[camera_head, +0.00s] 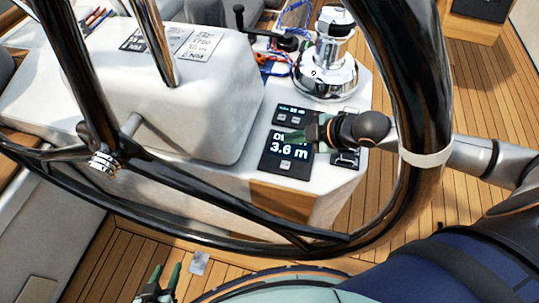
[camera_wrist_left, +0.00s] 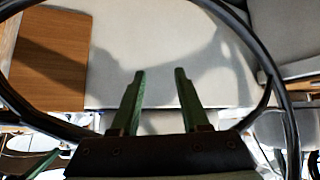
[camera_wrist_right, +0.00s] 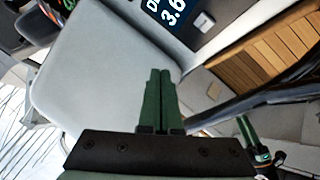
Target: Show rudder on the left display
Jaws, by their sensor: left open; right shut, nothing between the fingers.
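A dark display (camera_head: 283,165) on the white console reads 3.6 m, with a partly covered word starting with D above it. A pale button sits below the digits. My right gripper (camera_head: 285,136) is shut and empty, over the display's upper part. In the right wrist view the same display (camera_wrist_right: 176,30) shows at the top, with its pale button (camera_wrist_right: 204,21), to the right of the shut fingers (camera_wrist_right: 160,71). My left gripper (camera_head: 162,278) is open and empty low in the head view, below the wheel rim. Its fingers (camera_wrist_left: 160,72) stand apart in the left wrist view.
A large black steering wheel (camera_head: 436,75) frames the console, and my right arm passes across its right rim. Small panels lie behind (camera_head: 296,114) and right (camera_head: 345,160) of the display. A chrome winch (camera_head: 328,60) stands behind. Other screens (camera_head: 200,45) sit on the white pod.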

